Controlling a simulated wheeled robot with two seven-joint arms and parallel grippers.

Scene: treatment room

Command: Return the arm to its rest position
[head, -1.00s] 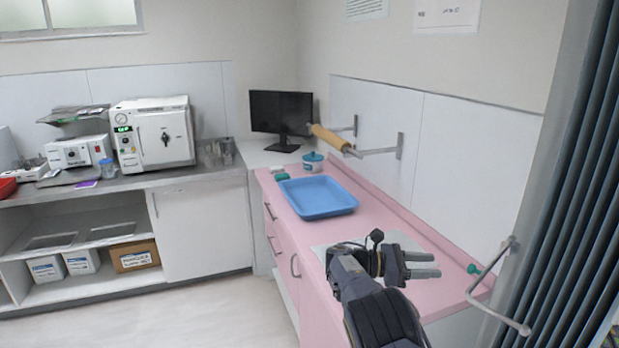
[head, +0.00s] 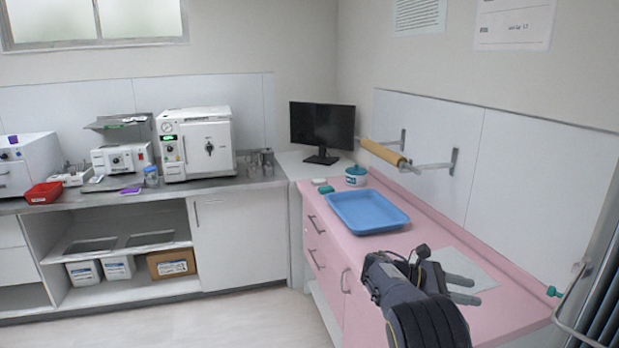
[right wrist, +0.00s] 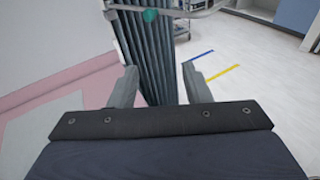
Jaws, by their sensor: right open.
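My right gripper (head: 468,289) is in the lower right of the head view, over the front part of the pink counter (head: 515,312). Its two fingers are apart with nothing between them. In the right wrist view the open fingers (right wrist: 158,88) point toward a dark pleated curtain (right wrist: 150,58) and the floor. My left gripper is not in view.
A blue tray (head: 368,211) lies on the pink counter beyond my right gripper, near a white sheet (head: 465,262). A wall rail (head: 575,328) and the curtain (head: 606,305) stand at the right. A monitor (head: 322,126) is at the back corner. Floor at lower left is clear.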

